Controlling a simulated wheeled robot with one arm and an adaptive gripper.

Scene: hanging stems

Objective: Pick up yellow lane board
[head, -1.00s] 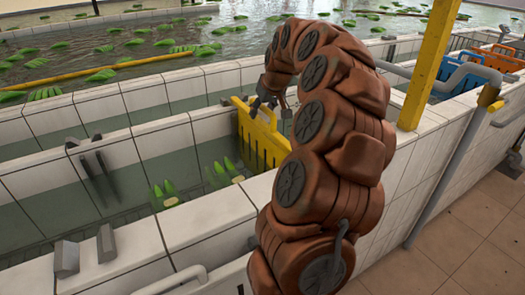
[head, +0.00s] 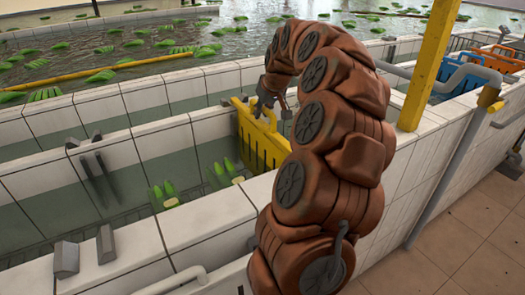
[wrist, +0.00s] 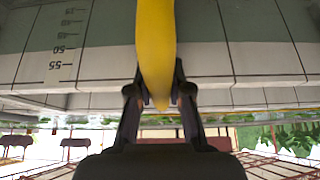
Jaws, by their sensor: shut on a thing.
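The yellow lane board (head: 262,140) is a slotted panel with a handle opening near its top. It stands upright in the narrow tiled channel, its right part hidden behind my arm. My gripper (head: 266,100) is at its top edge in the head view. In the wrist view my gripper (wrist: 160,92) has a dark finger on each side of the board's yellow edge (wrist: 155,45), shut on it. The board's lower end is hidden by the channel wall and my arm.
Grey metal brackets (head: 92,165) hang on the tiled wall. A yellow post (head: 428,65) and a grey pipe rail (head: 455,150) stand on the right.

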